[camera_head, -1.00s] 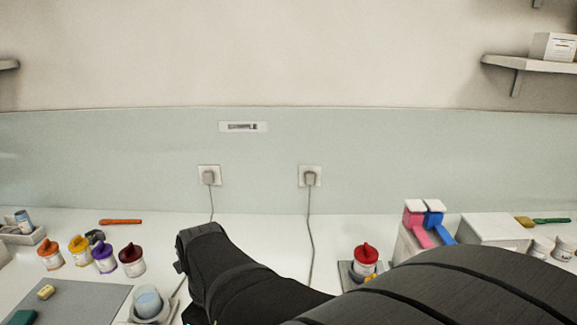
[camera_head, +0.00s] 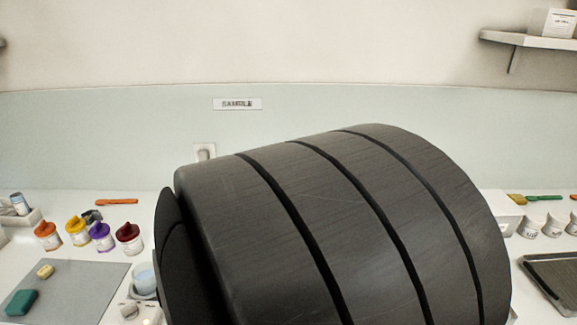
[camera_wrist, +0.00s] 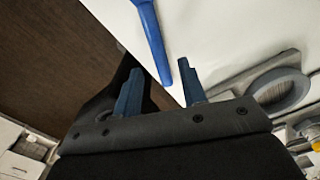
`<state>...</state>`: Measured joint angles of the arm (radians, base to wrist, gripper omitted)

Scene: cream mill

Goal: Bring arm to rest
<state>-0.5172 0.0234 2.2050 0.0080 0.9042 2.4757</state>
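My gripper (camera_wrist: 158,92) shows in the wrist view with its two blue fingers spread apart and nothing between them. It is near the edge of the white counter (camera_wrist: 205,25), with brown floor to the left. In the head view my dark arm fills the middle and right of the picture and hides the gripper. A blue handle-like piece (camera_wrist: 150,35) lies beyond the fingers in the wrist view; I cannot tell whether it is a separate thing.
Orange, yellow, purple and dark red lidded pots (camera_head: 100,236) stand on the left of the counter. A grey mat (camera_head: 75,285) holds a green block (camera_head: 22,302). A dark tray (camera_head: 555,285) and white jars (camera_head: 530,226) are at right.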

